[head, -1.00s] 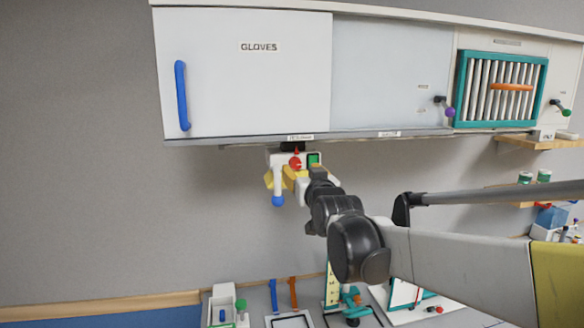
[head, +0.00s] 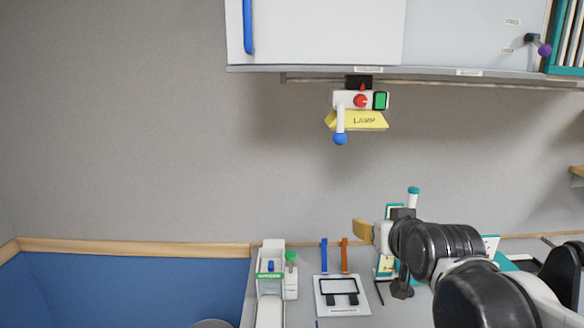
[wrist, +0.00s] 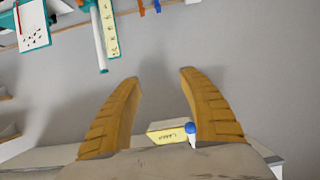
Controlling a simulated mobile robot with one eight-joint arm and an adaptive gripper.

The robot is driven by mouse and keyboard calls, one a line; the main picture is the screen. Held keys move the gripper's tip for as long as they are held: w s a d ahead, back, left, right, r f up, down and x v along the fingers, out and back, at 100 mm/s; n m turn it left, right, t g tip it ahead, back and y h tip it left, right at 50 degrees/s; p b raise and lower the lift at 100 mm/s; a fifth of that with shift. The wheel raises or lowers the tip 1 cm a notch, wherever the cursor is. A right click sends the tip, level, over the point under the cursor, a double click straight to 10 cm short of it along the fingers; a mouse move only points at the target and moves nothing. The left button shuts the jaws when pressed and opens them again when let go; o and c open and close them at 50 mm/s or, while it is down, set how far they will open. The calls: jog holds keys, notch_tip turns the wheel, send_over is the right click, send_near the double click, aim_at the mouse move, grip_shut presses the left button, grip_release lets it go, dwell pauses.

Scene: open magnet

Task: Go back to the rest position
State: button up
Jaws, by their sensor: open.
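My gripper (head: 363,231) is in the head view, below the lamp unit and apart from it, above the back of the work surface. In the wrist view my gripper (wrist: 159,75) shows two yellow ribbed fingers spread wide with nothing between their tips. The yellow lamp unit (head: 357,121), labelled LAMP, hangs under the wall cabinet. It has a red knob, a green switch and a white lever with a blue ball. The lamp (wrist: 170,134) also shows beyond the finger bases in the wrist view.
The white wall cabinet (head: 315,30) spans the top. Below, a white dispenser-like unit (head: 270,285), blue and orange strips (head: 345,255) and a framed panel (head: 340,294) sit on the surface. Bare wall lies left of my gripper.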

jog(key=s+f+g+b, duration=0.2)
jog(key=s+f+b, duration=0.2)
jog(key=f, duration=0.6)
jog(key=s+f+g+b, duration=0.2)
jog(key=s+f+b, duration=0.2)
jog(key=s+f, duration=0.5)
jog(key=s+f+g+b, duration=0.2)
jog(key=s+f+b, duration=0.2)
jog(key=s+f, duration=0.3)
notch_tip(320, 180, down, 4)
jog(key=shift+d+r+b, duration=0.1)
jog(key=shift+d+b, duration=0.2)
jog(key=shift+b, duration=0.1)
